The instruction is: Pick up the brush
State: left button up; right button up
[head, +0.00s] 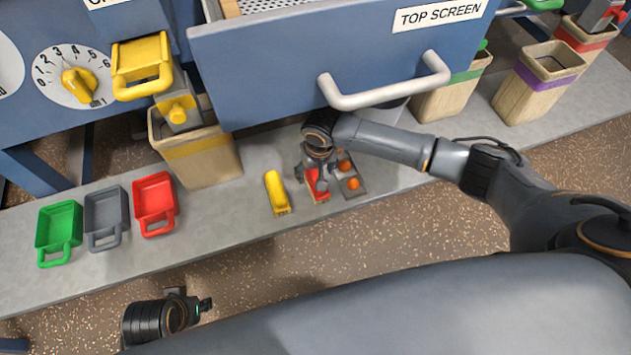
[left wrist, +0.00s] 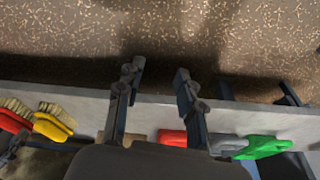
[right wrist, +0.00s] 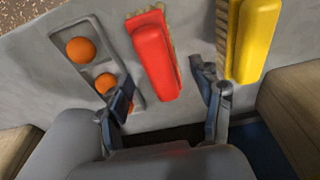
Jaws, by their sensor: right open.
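Two bristled brushes lie on the grey ledge. The red brush (head: 313,183) is partly hidden by my right gripper (head: 318,178) in the head view; the yellow brush (head: 277,191) lies to its left. In the right wrist view the red brush (right wrist: 155,58) lies ahead between the spread fingers of my right gripper (right wrist: 162,82), with no visible grip; the yellow brush (right wrist: 253,38) is outside the right finger. My left gripper (left wrist: 158,70) is open and empty in the left wrist view, over the floor beside the ledge.
A grey holder with orange balls (right wrist: 79,50) lies close beside the red brush. Red (head: 155,200), grey (head: 106,218) and green (head: 58,228) scoops lie farther left on the ledge. A yellow-banded bin (head: 200,158) stands behind. The blue machine's drawer handle (head: 385,92) juts out above my right gripper.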

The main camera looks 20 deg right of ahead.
jog(key=shift+w+f, duration=0.15)
jog(key=shift+f, duration=0.8)
pick_arm(q)
jog(key=v, duration=0.2)
jog(key=shift+w+r, duration=0.1)
jog(key=shift+r, duration=0.3)
pick_arm(e)
jog(key=shift+c, duration=0.2)
jog(key=c, duration=1.3)
jog(key=shift+r, duration=0.15)
